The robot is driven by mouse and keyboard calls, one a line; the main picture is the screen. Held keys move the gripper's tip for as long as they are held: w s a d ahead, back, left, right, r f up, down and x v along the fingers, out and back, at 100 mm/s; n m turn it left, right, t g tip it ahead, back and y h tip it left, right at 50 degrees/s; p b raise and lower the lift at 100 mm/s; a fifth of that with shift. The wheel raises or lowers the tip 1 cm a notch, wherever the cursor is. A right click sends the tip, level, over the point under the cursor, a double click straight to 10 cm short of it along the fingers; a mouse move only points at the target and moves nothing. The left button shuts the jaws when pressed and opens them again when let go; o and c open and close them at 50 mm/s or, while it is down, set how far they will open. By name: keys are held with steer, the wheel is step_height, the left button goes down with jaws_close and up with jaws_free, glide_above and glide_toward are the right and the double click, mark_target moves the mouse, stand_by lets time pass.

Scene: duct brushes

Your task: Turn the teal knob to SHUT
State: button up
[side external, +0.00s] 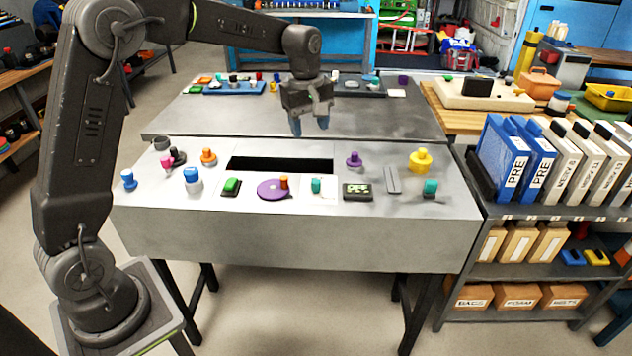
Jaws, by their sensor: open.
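Two small teal controls stand on the front grey panel. One teal knob (430,187) is upright at the panel's right end, on a grey base. I cannot tell which one the task means, and no SHUT mark is readable. My gripper (309,125) hangs above the panel's back edge, fingers down, behind and above both teal pieces. It is open, with nothing visible between its blue-tipped fingers, and touches neither piece.
A black slot (280,164) lies in the panel. Around it stand a purple knob (354,160), a yellow knob (420,160), a purple disc (270,189), a green button (231,186), a dark display (357,191) and a grey lever (393,181). Blue and white binders (503,156) stand at right.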

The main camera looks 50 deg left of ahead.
mark_target(316, 181)
steer(key=w+a+f+n, duration=0.1)
steer(key=f, duration=0.5)
steer(key=w+a+f+n, duration=0.1)
steer(key=w+f, duration=0.1)
steer(key=f, duration=0.5)
steer(key=w+f+n+g, duration=0.1)
steer(key=f, duration=0.5)
steer(key=shift+w+a+f, duration=0.15)
steer(key=shift+a+f, duration=0.1)
steer(key=shift+a, duration=0.15)
steer(key=c, duration=0.9)
